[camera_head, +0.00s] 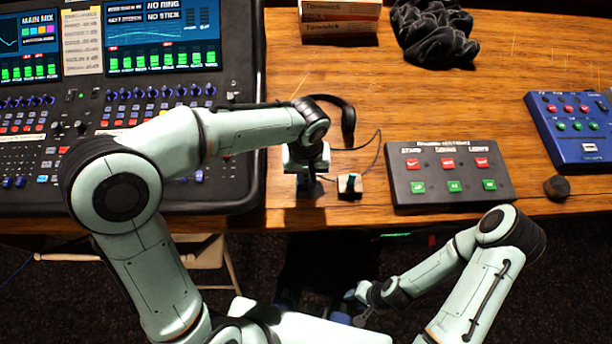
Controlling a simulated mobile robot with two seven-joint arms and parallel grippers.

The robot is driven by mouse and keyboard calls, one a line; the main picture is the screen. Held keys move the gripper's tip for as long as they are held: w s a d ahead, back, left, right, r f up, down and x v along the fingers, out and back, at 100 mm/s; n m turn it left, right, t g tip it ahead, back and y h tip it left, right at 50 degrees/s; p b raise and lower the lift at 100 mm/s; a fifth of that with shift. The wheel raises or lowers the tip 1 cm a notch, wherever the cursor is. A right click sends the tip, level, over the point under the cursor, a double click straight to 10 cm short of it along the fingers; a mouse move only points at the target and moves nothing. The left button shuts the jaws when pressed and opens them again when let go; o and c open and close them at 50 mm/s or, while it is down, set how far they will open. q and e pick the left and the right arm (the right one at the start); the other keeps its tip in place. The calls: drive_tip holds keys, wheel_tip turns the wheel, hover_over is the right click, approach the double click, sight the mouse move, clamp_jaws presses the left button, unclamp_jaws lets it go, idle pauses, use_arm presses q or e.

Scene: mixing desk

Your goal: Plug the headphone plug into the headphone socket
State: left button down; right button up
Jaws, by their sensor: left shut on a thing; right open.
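My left gripper (304,192) points down at the desk's near edge, just right of the mixing console. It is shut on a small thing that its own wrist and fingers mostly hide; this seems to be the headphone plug. A thin black cable (379,150) curves from beside the black headphones (347,118) down toward this gripper. A small white block with a dark and green top (349,186) stands right of the gripper, apart from it; I cannot tell whether it holds the headphone socket. My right gripper (352,308) is open, low in front of the desk, and away from these things.
The mixing console (233,185) fills the left. A black button box (450,195), a dark knob (557,187) and a blue pedal box (575,130) stand to the right. Cartons (340,28) and black cloth (434,35) lie behind. Bare wood (490,95) is clear between.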

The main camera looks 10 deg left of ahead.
use_arm(q)
drive_tip(key=shift+r+p, duration=1.55)
drive_tip(key=shift+r, duration=1)
use_arm(e)
drive_tip(key=shift+w+r, duration=0.25)
drive_tip(key=shift+r, duration=0.35)
drive_tip(key=shift+w+r, duration=0.3)
drive_tip(key=shift+r, duration=0.35)
drive_tip(key=shift+w+r, duration=0.25)
drive_tip(key=shift+r, duration=0.35)
drive_tip(key=shift+f, duration=0.1)
